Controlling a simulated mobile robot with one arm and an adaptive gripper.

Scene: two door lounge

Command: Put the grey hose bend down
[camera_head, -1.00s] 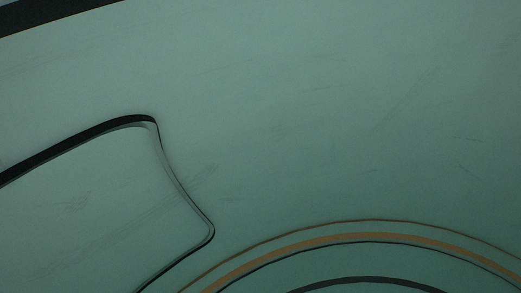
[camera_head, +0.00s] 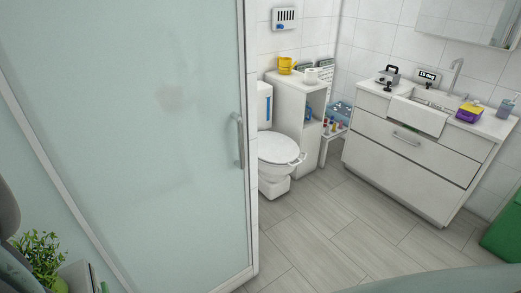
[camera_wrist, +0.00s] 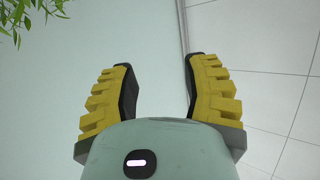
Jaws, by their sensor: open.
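My gripper (camera_wrist: 160,64) shows in the wrist view with its two yellow ribbed fingers apart. Nothing is between them. Behind the fingers are a pale green panel and white tiles. I cannot make out the grey hose bend in either current view. My gripper is not recognisable in the head view.
A frosted glass door (camera_head: 130,120) with a handle fills the left of the head view. Beyond it stand a toilet (camera_head: 278,150), a white shelf unit (camera_head: 290,98) and a vanity (camera_head: 408,150). A plant (camera_head: 40,256) is at lower left, a green box (camera_head: 503,232) at right. Floor (camera_head: 325,225) between is clear.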

